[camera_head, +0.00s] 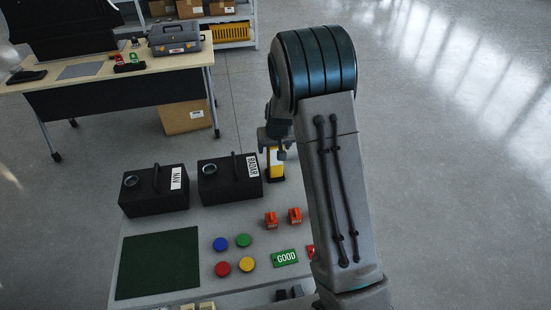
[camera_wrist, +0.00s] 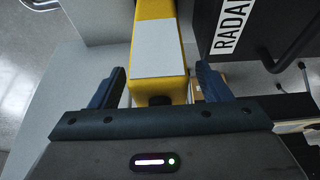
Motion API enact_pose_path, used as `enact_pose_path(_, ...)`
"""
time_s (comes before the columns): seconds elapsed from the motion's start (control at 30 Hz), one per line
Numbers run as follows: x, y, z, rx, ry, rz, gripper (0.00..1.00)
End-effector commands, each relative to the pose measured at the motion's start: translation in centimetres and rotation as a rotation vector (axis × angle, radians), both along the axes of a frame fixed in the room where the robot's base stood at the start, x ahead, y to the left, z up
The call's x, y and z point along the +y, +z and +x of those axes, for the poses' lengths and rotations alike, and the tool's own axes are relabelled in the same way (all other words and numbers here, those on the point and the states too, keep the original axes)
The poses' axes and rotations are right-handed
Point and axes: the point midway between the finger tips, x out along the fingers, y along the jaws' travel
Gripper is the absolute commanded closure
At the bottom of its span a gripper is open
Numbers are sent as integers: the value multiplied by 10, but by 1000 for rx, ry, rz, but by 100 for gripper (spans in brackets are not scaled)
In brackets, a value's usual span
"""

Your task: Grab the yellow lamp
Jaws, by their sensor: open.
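The yellow lamp (camera_head: 275,165) stands on the grey table, just right of the RADAR box, partly hidden behind my gripper in the head view. In the wrist view the lamp (camera_wrist: 158,55) is a yellow block with a pale panel on its face and a dark end. My gripper (camera_wrist: 160,80) is open, with one dark finger on each side of the lamp. A gap shows between each finger and the lamp. My gripper (camera_head: 278,148) is at the lamp's upper part in the head view.
The black RADAR box (camera_head: 230,180) stands close by the lamp, with the NAV box (camera_head: 153,190) to its left. Coloured buttons (camera_head: 243,240), orange switches (camera_head: 271,220) and a green GOOD sign (camera_head: 285,258) lie nearer on the table (camera_head: 205,215). A workbench (camera_head: 110,70) stands behind; the floor at right is clear.

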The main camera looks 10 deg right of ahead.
Motion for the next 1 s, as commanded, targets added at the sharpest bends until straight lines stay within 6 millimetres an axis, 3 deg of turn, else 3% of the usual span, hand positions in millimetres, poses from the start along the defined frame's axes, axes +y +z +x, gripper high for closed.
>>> enact_pose_path(0.37, 0, -11, 5, -1, 0, 0, 29)
enact_pose_path(0.4, 0, -11, 4, -1, 0, 0, 32)
enact_pose_path(0.6, 0, -11, 4, -1, 0, 0, 88)
enact_pose_path(0.67, 0, -10, 4, -1, 0, 0, 100)
enact_pose_path(1.0, 0, -1, 6, -6, 1, 0, 100)
